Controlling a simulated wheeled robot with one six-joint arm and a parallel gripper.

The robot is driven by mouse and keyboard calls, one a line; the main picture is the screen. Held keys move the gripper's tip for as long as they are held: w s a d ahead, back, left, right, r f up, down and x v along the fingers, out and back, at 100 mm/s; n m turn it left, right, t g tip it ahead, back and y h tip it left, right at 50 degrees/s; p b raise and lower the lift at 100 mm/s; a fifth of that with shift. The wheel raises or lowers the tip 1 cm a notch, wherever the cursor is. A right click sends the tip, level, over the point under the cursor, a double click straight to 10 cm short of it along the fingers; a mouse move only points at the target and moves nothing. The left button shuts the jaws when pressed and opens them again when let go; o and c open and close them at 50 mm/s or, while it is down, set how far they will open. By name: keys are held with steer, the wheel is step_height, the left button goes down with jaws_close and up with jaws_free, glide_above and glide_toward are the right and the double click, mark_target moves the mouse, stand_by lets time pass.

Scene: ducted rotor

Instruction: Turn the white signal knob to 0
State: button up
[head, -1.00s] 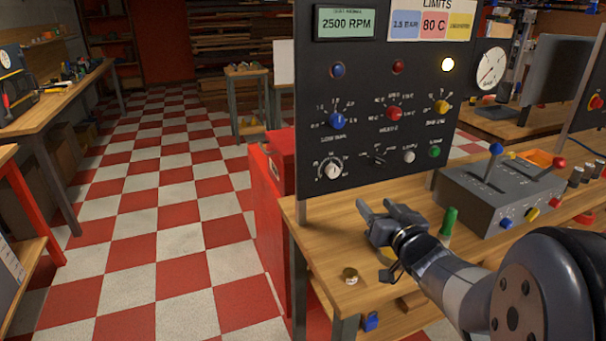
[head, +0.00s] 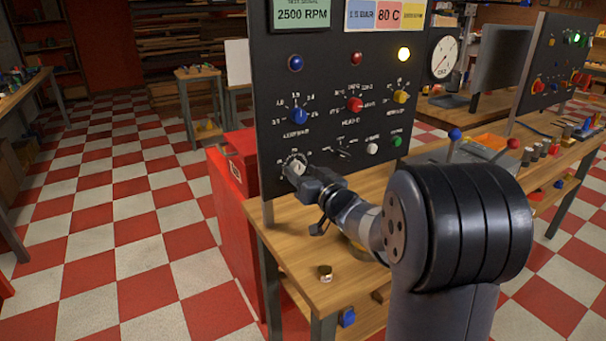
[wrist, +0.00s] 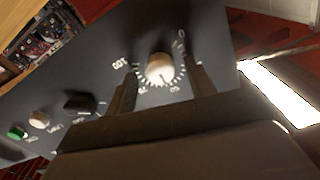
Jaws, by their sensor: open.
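The white signal knob (wrist: 160,68) sits low on the dark panel, with a ring of white scale marks around it. In the head view the knob (head: 297,167) is at the panel's lower left, partly hidden by my gripper (head: 306,176). In the wrist view my gripper (wrist: 158,85) is open, one finger on each side of the knob. Gaps show between the fingers and the knob, so it is not gripped. The knob's exact pointer setting is too small to read with certainty.
A black selector (head: 342,154), a white button (head: 373,149) and a green button (head: 397,141) are in the same row. A blue knob (head: 299,115) is just above. A small brass-coloured part (head: 325,272) lies on the wooden bench (head: 290,235). A red cabinet (head: 225,190) stands left.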

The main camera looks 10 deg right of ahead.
steer(key=shift+w, duration=0.1)
steer(key=shift+c, duration=0.3)
steer(key=c, duration=0.9)
